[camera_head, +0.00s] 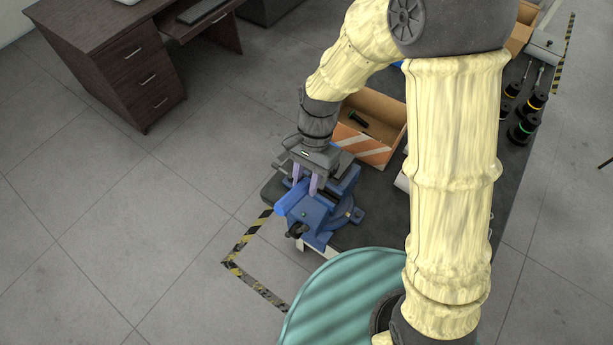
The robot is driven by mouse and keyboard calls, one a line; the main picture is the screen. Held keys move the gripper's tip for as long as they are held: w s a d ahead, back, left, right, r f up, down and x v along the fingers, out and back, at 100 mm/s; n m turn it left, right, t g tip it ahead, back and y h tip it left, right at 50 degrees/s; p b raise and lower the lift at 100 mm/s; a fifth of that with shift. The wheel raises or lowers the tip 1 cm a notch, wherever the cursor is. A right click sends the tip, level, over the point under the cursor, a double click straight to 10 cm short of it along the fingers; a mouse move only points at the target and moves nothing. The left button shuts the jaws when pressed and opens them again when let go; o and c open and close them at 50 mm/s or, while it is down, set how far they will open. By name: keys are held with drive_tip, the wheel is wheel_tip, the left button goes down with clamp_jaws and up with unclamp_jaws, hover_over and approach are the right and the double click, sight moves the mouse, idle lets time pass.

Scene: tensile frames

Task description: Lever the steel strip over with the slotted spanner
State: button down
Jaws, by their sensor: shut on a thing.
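My gripper (305,186) points down over the blue vise (322,218) at the near left corner of the dark workbench. Its two pale fingers are shut on a bright blue bar-like piece (291,198), which looks like the handle of the slotted spanner. The piece slants down to the left, beside the vise's upper part. The spanner's slotted end cannot be made out. I cannot make out the steel strip; the gripper and vise may hide it.
Several dark-handled tools (523,131) stand at the bench's right. A wooden desk (118,60) is far left. Floor left of the yellow-black tape (246,239) is clear.

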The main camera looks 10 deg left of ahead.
drive_tip(key=shift+s, duration=0.15)
drive_tip(key=shift+s+a+f, duration=0.1)
drive_tip(key=shift+s+a, duration=0.1)
drive_tip(key=shift+s, duration=0.1)
drive_tip(key=shift+s+a+f+t, duration=0.15)
drive_tip(key=shift+f+t, duration=0.05)
drive_tip(key=shift+t, duration=0.3)
idle(0.3)
drive_tip(key=shift+s+f+h, duration=0.15)
drive_tip(key=shift+h, duration=0.15)
drive_tip(key=shift+s+a+t, duration=0.1)
drive_tip(key=shift+s+t, duration=0.05)
drive_tip(key=shift+t, duration=0.15)
drive_tip(key=shift+b, duration=0.3)
